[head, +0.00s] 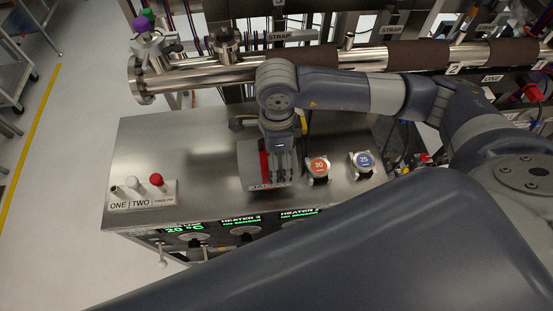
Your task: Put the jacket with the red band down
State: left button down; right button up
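A grey piece with a red band (265,161), which looks like the jacket, is on the steel bench top near its middle. A labelled front edge (268,187) shows below it, partly hidden, and I cannot tell whether it is a separate holder. My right gripper (283,175) points down over the piece, just right of the red band. Its fingers overlap the piece, but I cannot see whether they are apart, or shut on it. My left gripper is not in view.
The steel bench top (205,140) is clear on the left. An orange dial (319,168) and a blue dial (362,161) stand close right of my gripper. A switch block (143,194) sits front left. A steel pipe (205,72) with brown wraps (419,56) runs behind.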

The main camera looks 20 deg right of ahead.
notch_tip(320, 180, down, 3)
jog(key=shift+f+p, duration=0.15)
jog(key=shift+p, duration=0.4)
jog(key=shift+f, duration=0.25)
jog(key=shift+f, duration=0.2)
jog(key=o, duration=1)
jog(key=shift+r, duration=0.1)
